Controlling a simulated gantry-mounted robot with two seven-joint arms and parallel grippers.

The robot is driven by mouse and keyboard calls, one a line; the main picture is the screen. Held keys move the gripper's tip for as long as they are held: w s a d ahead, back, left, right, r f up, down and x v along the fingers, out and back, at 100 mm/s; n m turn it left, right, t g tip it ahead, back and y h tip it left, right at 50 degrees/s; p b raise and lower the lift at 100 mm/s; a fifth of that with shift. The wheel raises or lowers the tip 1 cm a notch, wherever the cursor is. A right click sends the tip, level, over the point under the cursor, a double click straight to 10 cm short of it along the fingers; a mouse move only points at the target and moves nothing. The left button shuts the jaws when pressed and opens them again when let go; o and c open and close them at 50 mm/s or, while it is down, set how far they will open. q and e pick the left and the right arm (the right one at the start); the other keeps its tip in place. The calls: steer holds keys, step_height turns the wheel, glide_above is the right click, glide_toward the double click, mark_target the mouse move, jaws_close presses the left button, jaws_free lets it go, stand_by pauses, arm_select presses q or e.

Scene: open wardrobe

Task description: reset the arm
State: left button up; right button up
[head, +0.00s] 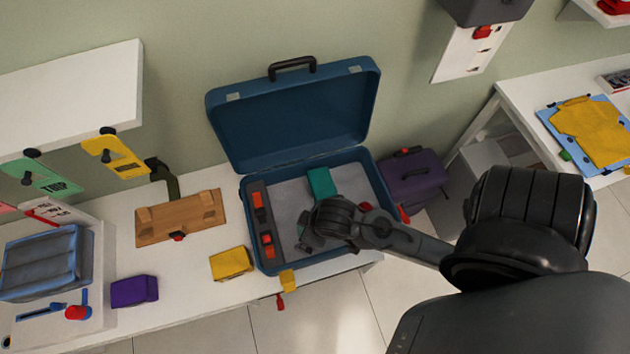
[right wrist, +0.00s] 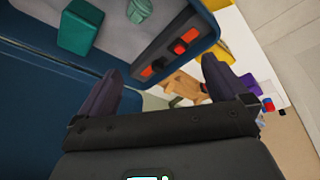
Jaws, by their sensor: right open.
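My right arm comes in from the right in the head view and reaches over the open blue suitcase (head: 262,200). My right gripper (head: 308,232) is above the suitcase's grey interior, and its fingertips are hard to make out there. In the right wrist view the two fingers of the gripper (right wrist: 160,80) are spread apart with nothing between them. A teal block (head: 321,182) lies inside the suitcase beside the gripper; it also shows in the right wrist view (right wrist: 80,27). A smaller green item (right wrist: 139,10) lies near it. My left gripper is not in view.
The raised lid (head: 295,115) stands behind the gripper. A white shelf (head: 70,85) overhangs at left.

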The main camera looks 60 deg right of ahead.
steer(key=shift+s+a+r, duration=0.15)
steer(key=shift+s+r, duration=0.7)
steer(key=shift+r, duration=0.05)
steer(key=shift+r, duration=0.15)
